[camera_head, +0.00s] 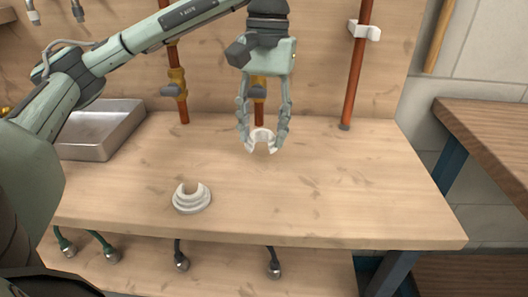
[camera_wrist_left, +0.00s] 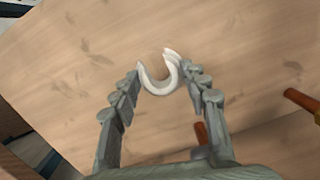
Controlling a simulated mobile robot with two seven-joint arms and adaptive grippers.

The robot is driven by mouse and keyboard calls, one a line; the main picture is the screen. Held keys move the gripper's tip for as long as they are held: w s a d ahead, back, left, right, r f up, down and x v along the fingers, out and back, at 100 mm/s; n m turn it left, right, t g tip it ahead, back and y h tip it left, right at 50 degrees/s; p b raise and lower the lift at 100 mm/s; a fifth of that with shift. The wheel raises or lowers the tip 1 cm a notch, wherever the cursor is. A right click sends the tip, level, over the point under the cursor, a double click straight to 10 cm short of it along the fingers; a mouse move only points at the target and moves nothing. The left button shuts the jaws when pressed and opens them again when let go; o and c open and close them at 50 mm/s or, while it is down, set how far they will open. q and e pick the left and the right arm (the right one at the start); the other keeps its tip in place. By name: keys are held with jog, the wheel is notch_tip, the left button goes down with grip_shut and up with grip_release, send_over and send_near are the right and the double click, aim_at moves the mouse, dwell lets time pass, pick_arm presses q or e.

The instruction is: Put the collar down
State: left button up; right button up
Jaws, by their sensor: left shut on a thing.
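A white C-shaped collar (camera_head: 263,136) is held between the fingertips of my left gripper (camera_head: 263,140), with its opening facing down in the head view. The collar also shows in the left wrist view (camera_wrist_left: 158,80), between the two fingers. My left gripper is shut on it, over the back half of the wooden workbench (camera_head: 330,200). Whether the collar touches the bench top cannot be told for certain. A second white stepped collar piece (camera_head: 192,198) with a gap lies on the bench, left of and nearer than the gripper. My right gripper is not in view.
A metal tray (camera_head: 103,132) stands at the back left. Copper pipes (camera_head: 357,65) rise along the back panel, some with valves (camera_head: 177,88). Hoses (camera_head: 274,262) hang below the front edge. The right half of the bench is clear.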

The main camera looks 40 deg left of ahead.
aim_at(263, 165)
pick_arm(q)
jog(key=shift+d+f, duration=0.1)
jog(key=shift+f, duration=1.95)
jog(key=shift+c, duration=0.2)
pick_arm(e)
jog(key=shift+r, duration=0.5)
pick_arm(q)
jog(key=shift+f+b, duration=0.1)
jog(key=shift+b, duration=0.2)
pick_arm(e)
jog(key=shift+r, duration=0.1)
pick_arm(q)
jog(key=o, duration=1.1)
jog(key=shift+c, duration=0.2)
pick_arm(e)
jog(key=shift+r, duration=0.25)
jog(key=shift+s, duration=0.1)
